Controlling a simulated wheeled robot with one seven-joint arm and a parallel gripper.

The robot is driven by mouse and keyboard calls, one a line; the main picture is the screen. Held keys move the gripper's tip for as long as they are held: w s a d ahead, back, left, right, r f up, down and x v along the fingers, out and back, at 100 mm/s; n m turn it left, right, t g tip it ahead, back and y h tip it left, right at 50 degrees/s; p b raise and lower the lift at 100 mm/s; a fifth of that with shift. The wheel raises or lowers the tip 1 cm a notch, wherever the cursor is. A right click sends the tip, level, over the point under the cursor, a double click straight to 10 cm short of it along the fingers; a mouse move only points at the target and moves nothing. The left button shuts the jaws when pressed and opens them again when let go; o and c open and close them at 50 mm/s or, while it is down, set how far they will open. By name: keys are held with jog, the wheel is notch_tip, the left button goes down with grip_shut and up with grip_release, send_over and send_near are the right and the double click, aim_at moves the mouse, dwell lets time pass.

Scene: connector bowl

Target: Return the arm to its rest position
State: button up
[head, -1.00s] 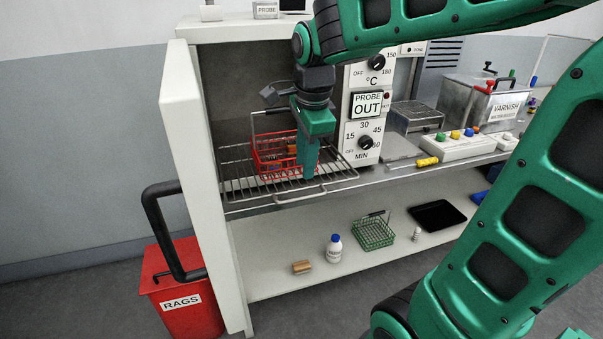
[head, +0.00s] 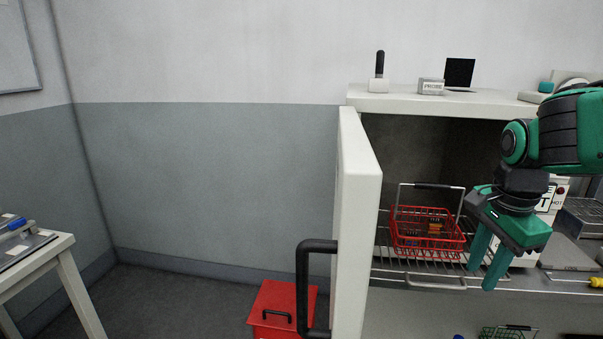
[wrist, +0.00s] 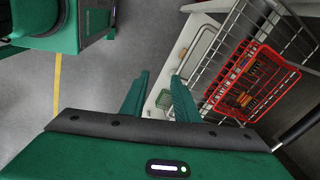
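My gripper (head: 482,266) hangs fingers-down in front of the open oven, to the right of the red basket. Its two green fingers are apart with nothing between them; the wrist view also shows the open, empty fingers (wrist: 158,100). The red wire basket (head: 425,236) stands on the wire rack (head: 388,262) inside the oven, its dark-gripped handle upright and small items in it. My gripper is apart from the basket. In the wrist view the basket (wrist: 243,85) lies to the right of the fingers.
The oven door (head: 355,220) stands open with a black handle (head: 304,285). A red bin (head: 283,308) stands on the floor beside it. A green basket (head: 505,332) is on the lower shelf. A table (head: 50,248) is at far left. The floor between table and bin is clear.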

jog(key=s+d+f+n, duration=0.2)
jog(key=s+n, duration=0.3)
jog(key=s, duration=0.3)
jog(key=s+d+f+n+g, duration=0.1)
jog(key=s+d+f+n, duration=0.2)
jog(key=s+f+n, duration=0.2)
jog(key=s, duration=0.3)
jog(key=shift+d+n+g+y, duration=0.2)
jog(key=shift+n+g+y, duration=0.1)
jog(key=shift+y, duration=0.1)
jog(key=shift+w+f, duration=0.2)
jog(key=shift+w, duration=0.4)
